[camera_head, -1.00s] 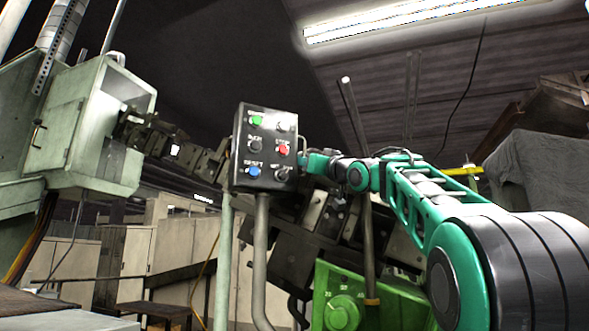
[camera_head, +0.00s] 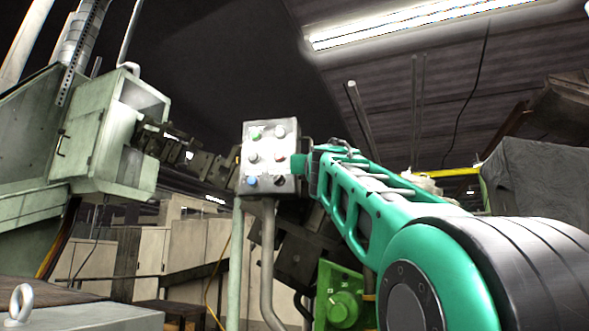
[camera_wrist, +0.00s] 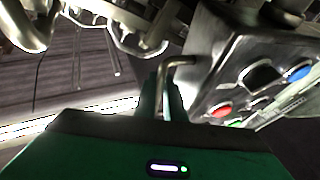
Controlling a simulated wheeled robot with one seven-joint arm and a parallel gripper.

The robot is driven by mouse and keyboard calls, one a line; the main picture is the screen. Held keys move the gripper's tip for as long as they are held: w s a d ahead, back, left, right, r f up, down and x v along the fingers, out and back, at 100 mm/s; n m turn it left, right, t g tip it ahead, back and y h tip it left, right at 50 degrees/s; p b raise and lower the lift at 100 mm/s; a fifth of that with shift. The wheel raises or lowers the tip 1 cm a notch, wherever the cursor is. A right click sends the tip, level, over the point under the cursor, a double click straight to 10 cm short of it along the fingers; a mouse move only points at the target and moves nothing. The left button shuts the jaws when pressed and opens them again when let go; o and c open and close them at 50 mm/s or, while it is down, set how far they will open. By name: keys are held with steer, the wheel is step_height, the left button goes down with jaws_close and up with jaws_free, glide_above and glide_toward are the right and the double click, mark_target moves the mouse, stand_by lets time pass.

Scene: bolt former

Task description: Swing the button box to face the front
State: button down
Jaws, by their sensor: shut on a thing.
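The button box (camera_head: 257,186) stands on a bent grey pipe post (camera_head: 267,235) in the middle of the head view. Its face, with green, red, blue and dark buttons, is toward the head camera and looks light grey. In the wrist view the box (camera_wrist: 207,58) fills the upper right, its button face seen obliquely. My gripper (camera_wrist: 168,92) is shut on the bent metal handle (camera_wrist: 163,68) at the side of the box. In the head view my green wrist is at the right side of the box, and the fingertips are hard to make out.
A pale green machine cabinet (camera_head: 100,150) stands at the left. Dark machine parts (camera_head: 305,245) and a bright green machine part with a dial (camera_head: 343,300) lie behind and below the box. Beige cabinets (camera_head: 185,245) stand in the background. A grey covered block (camera_head: 540,185) is at the right.

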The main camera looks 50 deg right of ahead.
steer(key=shift+s+a+y, duration=0.15)
steer(key=shift+a+y, duration=0.15)
steer(key=shift+a, duration=0.95)
steer(key=shift+t, duration=0.3)
steer(key=c, duration=2.1)
jaws_free()
steer(key=shift+a+r, duration=0.1)
steer(key=v, duration=1.1)
steer(key=shift+d, duration=0.25)
